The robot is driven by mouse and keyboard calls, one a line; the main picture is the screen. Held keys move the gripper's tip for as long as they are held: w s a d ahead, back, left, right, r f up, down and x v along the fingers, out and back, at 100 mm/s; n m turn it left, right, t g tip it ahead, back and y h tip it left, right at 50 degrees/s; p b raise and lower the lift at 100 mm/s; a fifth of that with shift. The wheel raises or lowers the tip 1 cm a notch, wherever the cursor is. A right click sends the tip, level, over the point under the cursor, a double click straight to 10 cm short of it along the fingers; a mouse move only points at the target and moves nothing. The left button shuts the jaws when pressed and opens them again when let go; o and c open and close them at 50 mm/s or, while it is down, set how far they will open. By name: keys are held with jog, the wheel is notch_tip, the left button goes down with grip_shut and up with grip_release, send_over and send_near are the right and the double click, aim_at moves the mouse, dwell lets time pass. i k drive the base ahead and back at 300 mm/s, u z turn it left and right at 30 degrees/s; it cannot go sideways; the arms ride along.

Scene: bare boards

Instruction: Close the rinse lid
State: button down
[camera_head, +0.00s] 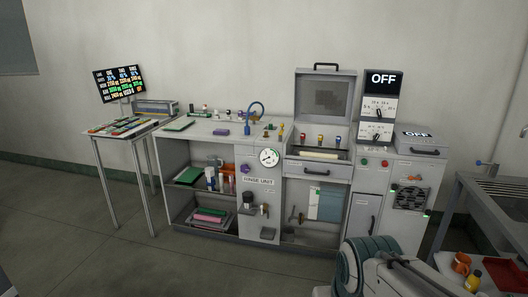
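A grey lid (325,95) with a dark mesh-like panel on its inner face stands open and upright at the back of the grey cabinet (228,190). A dark handle (325,66) runs along its top edge. In front of the lid is the open bay (318,154), with small red, yellow and blue topped fittings and a pale strip. A "RINSE UNIT" label (258,181) is on the cabinet front, left of the bay. Part of my arm shows at the bottom right, well short of the cabinet. My gripper cannot be made out.
A side table (126,128) with a screen (119,83) stands at left. An "OFF" panel (381,78) rises right of the lid. A metal sink bench (495,195) is at far right, with an orange mug (461,263) below. The floor in front is clear at left.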

aim_at(351, 77)
jog(key=z, duration=0.05)
jog(key=i, duration=1.6)
jog(key=z, duration=0.2)
jog(key=i, duration=1.6)
jog(key=z, duration=0.2)
